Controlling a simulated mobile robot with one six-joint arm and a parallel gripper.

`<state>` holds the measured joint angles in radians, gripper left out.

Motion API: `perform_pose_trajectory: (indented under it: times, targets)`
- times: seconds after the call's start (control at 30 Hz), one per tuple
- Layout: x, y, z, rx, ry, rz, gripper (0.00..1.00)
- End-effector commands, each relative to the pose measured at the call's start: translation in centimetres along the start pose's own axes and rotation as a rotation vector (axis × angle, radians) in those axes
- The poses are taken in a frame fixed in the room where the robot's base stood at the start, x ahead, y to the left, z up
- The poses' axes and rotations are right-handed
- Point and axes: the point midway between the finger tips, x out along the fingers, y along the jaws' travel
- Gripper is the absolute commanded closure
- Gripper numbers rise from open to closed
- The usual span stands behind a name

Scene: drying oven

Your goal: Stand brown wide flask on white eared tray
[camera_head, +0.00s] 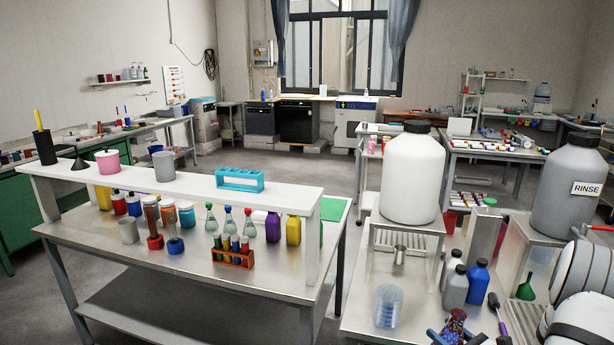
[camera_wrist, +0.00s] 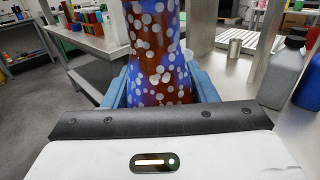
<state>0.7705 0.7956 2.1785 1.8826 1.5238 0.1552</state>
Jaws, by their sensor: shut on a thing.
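My gripper (camera_head: 457,336) is at the bottom edge of the head view, over the near right steel table. Its blue fingers are shut on a flask (camera_head: 455,321), patterned brown and blue with pale spots, narrow at the top and wider below. I take it to be the brown wide flask. In the wrist view the flask (camera_wrist: 158,50) stands roughly upright between the fingers (camera_wrist: 160,90); its top is cut off and its base is hidden. I cannot make out a white eared tray in either view.
A clear beaker (camera_head: 388,306), a grey bottle (camera_head: 455,288), a blue bottle (camera_head: 478,286) and a screwdriver (camera_head: 496,304) are close by. A white jug (camera_head: 411,180) and a grey RINSE jug (camera_head: 566,195) stand on raised stands behind. Open floor separates this table from the left bench (camera_head: 200,262).

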Motion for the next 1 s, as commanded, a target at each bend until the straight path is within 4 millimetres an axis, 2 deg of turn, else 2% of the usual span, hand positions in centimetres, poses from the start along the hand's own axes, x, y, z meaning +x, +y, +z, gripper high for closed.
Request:
perform_pose_trajectory:
  times: [0.37,0.47,0.63,0.8,1.0]
  targets:
    - [5.9,3.9,1.7,-0.003,-0.007,-0.047,0.84]
    - [7.9,5.7,2.4,-0.004,-0.008,-0.069,0.84]
    - [11.2,9.7,3.6,-0.001,-0.006,-0.118,0.84]
    - [12.9,12.6,4.5,0.001,-0.001,-0.161,0.84]
    - [13.5,14.1,4.8,0.003,0.004,-0.184,0.84]
